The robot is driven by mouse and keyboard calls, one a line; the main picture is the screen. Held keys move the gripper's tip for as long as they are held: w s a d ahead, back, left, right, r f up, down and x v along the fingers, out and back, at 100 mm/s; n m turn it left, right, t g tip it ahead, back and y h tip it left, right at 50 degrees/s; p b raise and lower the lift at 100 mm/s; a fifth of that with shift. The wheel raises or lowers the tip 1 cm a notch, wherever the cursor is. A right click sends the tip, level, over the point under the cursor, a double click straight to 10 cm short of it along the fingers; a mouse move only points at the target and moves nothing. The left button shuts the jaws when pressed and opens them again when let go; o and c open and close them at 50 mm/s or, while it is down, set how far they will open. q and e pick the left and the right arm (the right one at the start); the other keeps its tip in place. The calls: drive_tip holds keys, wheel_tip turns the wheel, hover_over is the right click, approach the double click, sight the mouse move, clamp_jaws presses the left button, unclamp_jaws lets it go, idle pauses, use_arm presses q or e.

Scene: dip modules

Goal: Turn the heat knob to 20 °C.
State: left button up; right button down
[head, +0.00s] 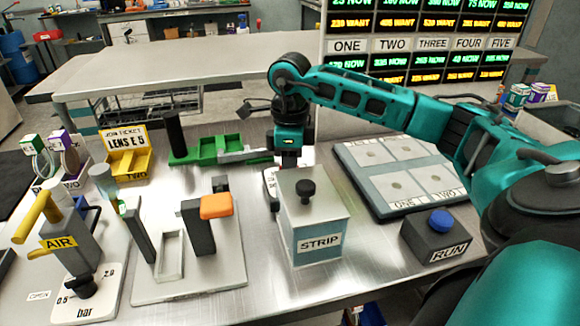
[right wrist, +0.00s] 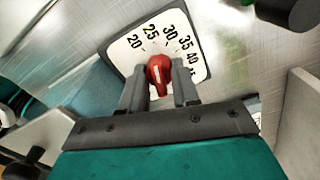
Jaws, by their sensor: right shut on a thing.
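The heat knob is a red knob (right wrist: 158,73) with a white mark, on a white dial plate (right wrist: 118,52) printed from 20 through 25, 30, 35 and 40 upward. In the right wrist view, my right gripper (right wrist: 160,88) is shut on the knob, one grey finger on each side. The white mark points roughly up toward the scale; its exact reading is too small to tell. In the head view, my right gripper (head: 291,158) reaches down behind the STRIP box, which hides the knob; only an edge of a white plate (head: 270,182) shows. My left gripper is not in view.
The STRIP box (head: 318,222) with a black knob stands just in front of my right gripper. A green fixture (head: 215,150) is to its left, a tray of grey plates (head: 350,165) to its right. The RUN button box (head: 432,240) stands at front right.

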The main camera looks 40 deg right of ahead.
drive_tip(key=n, duration=0.5)
drive_tip(key=shift+n+b, duration=0.3)
drive_tip(key=shift+n, duration=0.5)
drive_tip(key=c, duration=0.8)
unclamp_jaws()
wheel_tip(320, 180, up, 13)
drive_tip(key=shift+p, duration=0.8)
